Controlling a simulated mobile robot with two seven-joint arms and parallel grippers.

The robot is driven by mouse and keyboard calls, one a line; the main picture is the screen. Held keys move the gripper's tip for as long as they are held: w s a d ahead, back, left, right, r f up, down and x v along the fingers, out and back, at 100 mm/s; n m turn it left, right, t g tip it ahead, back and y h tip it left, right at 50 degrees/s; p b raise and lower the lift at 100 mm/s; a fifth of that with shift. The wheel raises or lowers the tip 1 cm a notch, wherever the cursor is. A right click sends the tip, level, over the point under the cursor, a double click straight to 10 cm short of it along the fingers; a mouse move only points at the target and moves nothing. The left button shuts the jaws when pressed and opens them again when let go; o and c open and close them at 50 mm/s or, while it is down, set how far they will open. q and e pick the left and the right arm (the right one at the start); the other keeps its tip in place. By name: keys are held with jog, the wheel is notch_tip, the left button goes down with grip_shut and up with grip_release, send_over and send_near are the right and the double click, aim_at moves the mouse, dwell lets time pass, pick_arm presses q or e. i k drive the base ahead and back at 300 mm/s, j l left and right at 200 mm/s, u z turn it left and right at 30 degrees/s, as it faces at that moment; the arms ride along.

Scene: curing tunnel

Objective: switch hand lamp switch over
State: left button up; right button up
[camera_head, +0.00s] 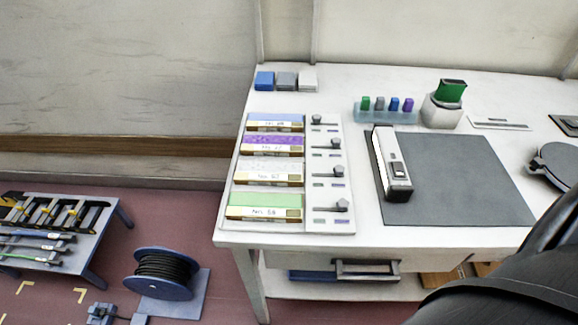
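The hand lamp (384,150) is a long white body with a dark edge. It lies on a dark grey mat (460,190) on the white workbench, its long side running away from me. Its switch (398,169), a small dark rocker in a pale frame, sits near the lamp's front end. I cannot tell which way the switch is set. A black link of my arm comes in at the lower right corner, apart from the lamp in the picture. Neither of my grippers shows.
A panel (341,205) with levers and coloured labelled boxes stands left of the mat. Behind are a tray (386,117) of coloured pieces and a white holder (441,113) with a green block. A dark round item (556,163) lies right. A cable reel (162,273) stands on the floor.

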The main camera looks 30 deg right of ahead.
aim_at(397, 167)
jog(key=z, duration=1.75)
